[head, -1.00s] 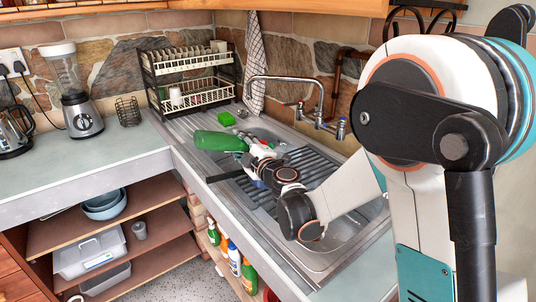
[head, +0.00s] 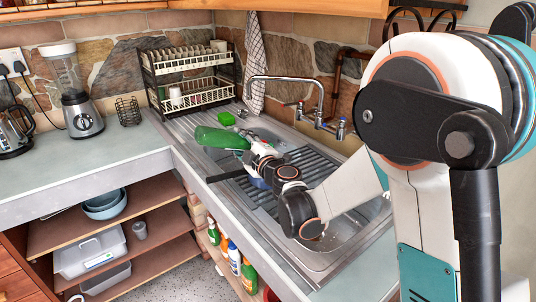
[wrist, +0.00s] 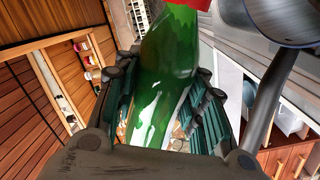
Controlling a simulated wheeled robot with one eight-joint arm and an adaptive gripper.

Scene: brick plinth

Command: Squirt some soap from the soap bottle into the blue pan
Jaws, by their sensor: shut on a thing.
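The green soap bottle (head: 222,138) is held tilted, close to lying flat, over the left part of the sink. My gripper (head: 257,153) is shut on it. In the wrist view, the fingers press on both sides of the green bottle (wrist: 168,60), and a red part shows at its far end at the top edge. A dark handle (head: 226,176) sticks out to the left below my gripper. A small blue patch (head: 258,183) beside it seems to be the blue pan, mostly hidden by my arm. I cannot see any soap outside the bottle.
The tap (head: 290,78) arches behind the bottle. A dish rack (head: 187,75) stands at the back left, with a green sponge (head: 226,118) near it. Blue bowls (head: 104,207) sit on the shelf below.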

